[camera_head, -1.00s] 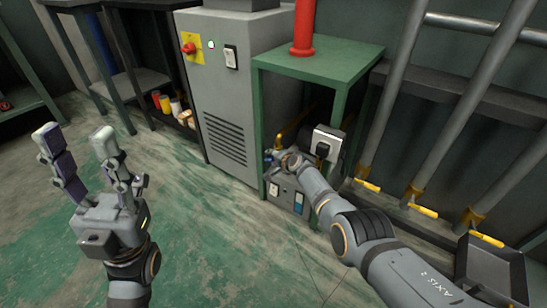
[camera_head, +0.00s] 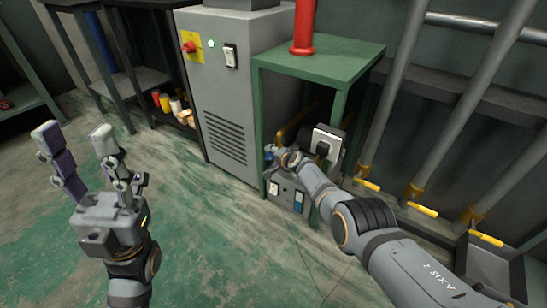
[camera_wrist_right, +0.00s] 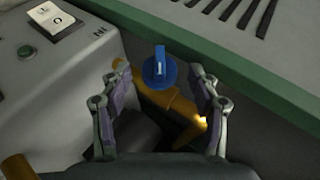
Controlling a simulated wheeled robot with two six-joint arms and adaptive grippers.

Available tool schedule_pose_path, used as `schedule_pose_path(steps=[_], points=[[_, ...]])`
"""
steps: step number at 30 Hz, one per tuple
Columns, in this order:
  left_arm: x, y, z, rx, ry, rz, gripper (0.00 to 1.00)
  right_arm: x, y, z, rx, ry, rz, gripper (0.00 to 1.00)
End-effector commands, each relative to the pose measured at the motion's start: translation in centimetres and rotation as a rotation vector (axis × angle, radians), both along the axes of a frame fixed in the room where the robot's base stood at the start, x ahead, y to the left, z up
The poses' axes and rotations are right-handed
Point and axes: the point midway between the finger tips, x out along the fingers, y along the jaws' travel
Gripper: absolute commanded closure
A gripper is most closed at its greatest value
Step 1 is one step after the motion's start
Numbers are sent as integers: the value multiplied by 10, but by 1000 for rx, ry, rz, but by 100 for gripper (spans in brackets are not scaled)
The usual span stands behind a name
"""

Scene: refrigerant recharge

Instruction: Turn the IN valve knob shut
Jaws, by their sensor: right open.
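The blue IN valve knob (camera_wrist_right: 158,68) sits on a brass-yellow pipe in the right wrist view, with the "IN" marking on the grey housing beside it. My right gripper (camera_wrist_right: 159,76) is open, with one finger on each side of the knob and a gap showing on both sides. In the head view my right gripper (camera_head: 271,156) is small and mostly hidden by my wrist, low beside the green stand. My left gripper (camera_head: 74,133) is open and empty, fingers up, over the floor at the left.
A green stand (camera_head: 330,55) with a red cylinder (camera_head: 303,28) on top rises over the valve area. A grey cabinet (camera_head: 225,95) stands to its left. Pipes with yellow handles (camera_head: 422,209) stand at the right. The floor (camera_head: 200,240) in front is clear.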

Motion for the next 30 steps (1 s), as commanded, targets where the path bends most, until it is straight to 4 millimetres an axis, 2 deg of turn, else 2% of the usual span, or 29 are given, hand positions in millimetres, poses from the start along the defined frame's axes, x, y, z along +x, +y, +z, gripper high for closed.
schedule_pose_path(steps=[11, 17, 23, 30], points=[[0, 0, 0, -2, 0, 0, 60, -3, 2, 0, 5, -1, 8, 39], [0, 0, 0, -1, 0, 0, 60, -10, -5, 5, -1, -1, -2, 39], [0, 0, 0, -1, 0, 0, 60, -33, -16, 4, 1, 2, 1, 39], [0, 0, 0, -1, 0, 0, 60, -72, -37, 3, 0, 5, -2, 39]])
